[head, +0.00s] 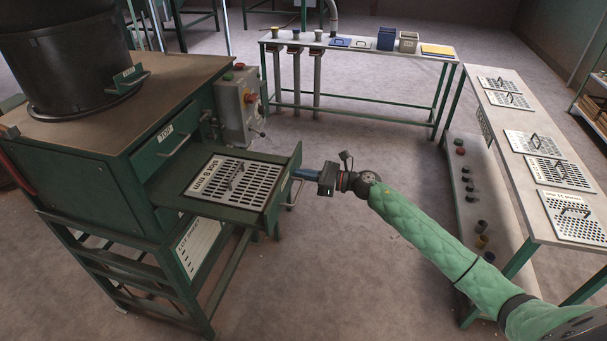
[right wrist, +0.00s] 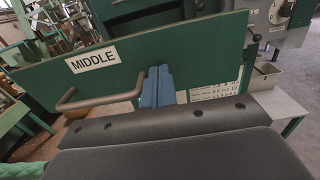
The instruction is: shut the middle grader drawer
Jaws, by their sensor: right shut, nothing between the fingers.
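The middle grader drawer (head: 283,187) stands pulled out from the green grader cabinet, with a perforated screen plate (head: 236,183) lying in it. Its green front (right wrist: 205,66) carries a "MIDDLE" label (right wrist: 93,62) and a bar handle (right wrist: 98,102) in the right wrist view. My right gripper (head: 294,174) is shut and empty, with its blue fingers (right wrist: 157,87) pointing at the drawer front beside the handle. The fingertips are at or very near the panel; I cannot tell if they touch. My left gripper is not in view.
The closed top drawer (head: 167,139) sits above, with a black drum (head: 65,60) on the cabinet. A control box (head: 237,105) stands behind the drawer. A long table (head: 527,185) with screen plates is at right, a bench (head: 350,50) at the back. Floor between is clear.

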